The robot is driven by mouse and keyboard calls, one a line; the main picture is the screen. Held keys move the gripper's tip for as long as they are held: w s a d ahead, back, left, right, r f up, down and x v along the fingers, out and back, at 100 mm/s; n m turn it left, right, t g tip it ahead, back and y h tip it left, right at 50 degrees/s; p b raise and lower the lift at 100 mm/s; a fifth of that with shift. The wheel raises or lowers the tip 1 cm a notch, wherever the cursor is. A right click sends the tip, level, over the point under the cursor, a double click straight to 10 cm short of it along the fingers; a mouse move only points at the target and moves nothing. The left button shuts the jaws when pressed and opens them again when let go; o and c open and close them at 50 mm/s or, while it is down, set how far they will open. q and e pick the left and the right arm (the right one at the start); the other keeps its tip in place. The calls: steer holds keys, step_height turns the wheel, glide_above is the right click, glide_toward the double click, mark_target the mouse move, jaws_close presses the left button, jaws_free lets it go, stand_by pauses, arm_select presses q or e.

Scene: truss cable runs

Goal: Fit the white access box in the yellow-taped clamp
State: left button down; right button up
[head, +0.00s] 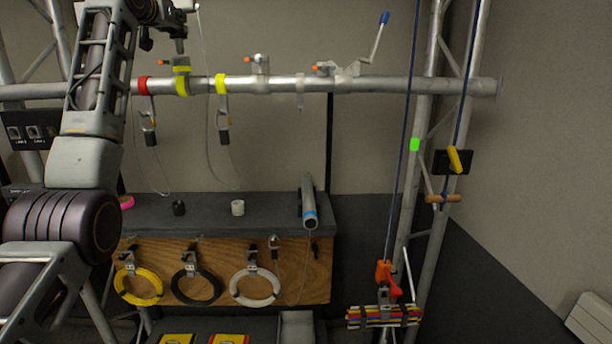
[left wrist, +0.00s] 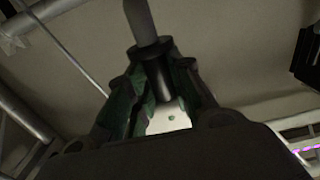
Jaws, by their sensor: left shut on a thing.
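My left arm comes in from the left, and my left gripper (head: 172,22) is at the top of the head view, above the pipe. In the left wrist view its green-padded fingers (left wrist: 160,95) are shut around a grey spigot with a black collar (left wrist: 150,62). A white surface with a small green dot, which looks like the access box (left wrist: 168,118), shows between the fingers. In the head view a small white part of it shows beside the gripper (head: 186,5). The yellow-taped clamp (head: 181,80) with an orange knob sits on the pipe just below the gripper. Whether the spigot touches it cannot be told.
The horizontal pipe (head: 350,84) also carries a red band (head: 145,85), a second yellow band (head: 221,84) with a hanging fixture, and other clamps. Thin cables hang below. A grey bench (head: 265,212) stands lower down. Dark ropes (head: 402,150) run at the right truss.

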mark_target(178, 43)
arm_select(q)
steer(key=shift+f+b, duration=1.85)
steer(key=shift+f, duration=0.6)
stand_by(2.0)
steer(key=c, duration=1.2)
jaws_free()
steer(key=shift+s, duration=0.25)
steer(key=shift+s+d, duration=0.15)
steer(key=shift+s, duration=2.75)
steer(key=shift+s+d, duration=0.1)
steer(key=shift+s, duration=2.75)
steer(key=shift+f, duration=0.1)
